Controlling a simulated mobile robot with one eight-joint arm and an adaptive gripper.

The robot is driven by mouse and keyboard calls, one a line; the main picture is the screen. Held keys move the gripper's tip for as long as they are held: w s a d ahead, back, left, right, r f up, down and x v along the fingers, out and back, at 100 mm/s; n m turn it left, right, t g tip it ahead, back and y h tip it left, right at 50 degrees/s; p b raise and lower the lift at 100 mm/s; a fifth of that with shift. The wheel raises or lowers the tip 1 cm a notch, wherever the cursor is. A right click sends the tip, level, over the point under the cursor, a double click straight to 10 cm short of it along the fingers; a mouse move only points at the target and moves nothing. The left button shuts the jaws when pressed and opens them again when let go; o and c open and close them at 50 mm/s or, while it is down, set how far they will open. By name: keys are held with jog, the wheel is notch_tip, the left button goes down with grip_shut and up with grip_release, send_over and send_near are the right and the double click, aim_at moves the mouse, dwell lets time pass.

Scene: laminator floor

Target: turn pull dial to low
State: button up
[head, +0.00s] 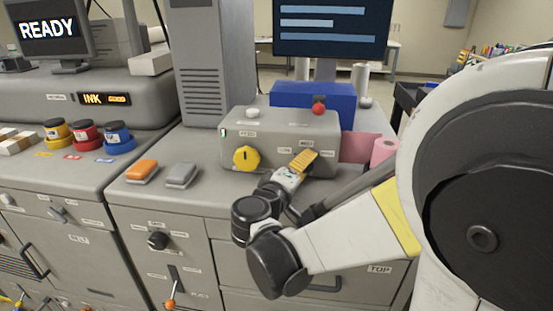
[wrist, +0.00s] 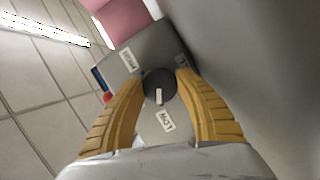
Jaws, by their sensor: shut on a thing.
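The dial is a round dark knob (wrist: 159,84) with a white mark on its face, in the middle of the wrist view. My gripper (wrist: 160,82) has its two yellow fingers on either side of the knob and is shut on it. A label reading LOW (wrist: 167,122) is just below the knob in the wrist view, on the mark's side. Another label (wrist: 128,60) is at its upper left, too small to read surely. In the head view my gripper (head: 308,157) is at the right front of the grey control box (head: 270,125) and hides the knob.
A yellow knob (head: 246,158) is on the same box's left front. A white button (head: 252,112) and a red button (head: 319,108) are on top. Pink rolls (head: 384,150) lie to the right. Orange (head: 142,170) and grey (head: 181,175) blocks rest on the counter left.

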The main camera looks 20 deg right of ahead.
dwell(0.3)
jog(key=o, duration=1.2)
jog(key=shift+d, duration=0.15)
jog(key=v, duration=1.2)
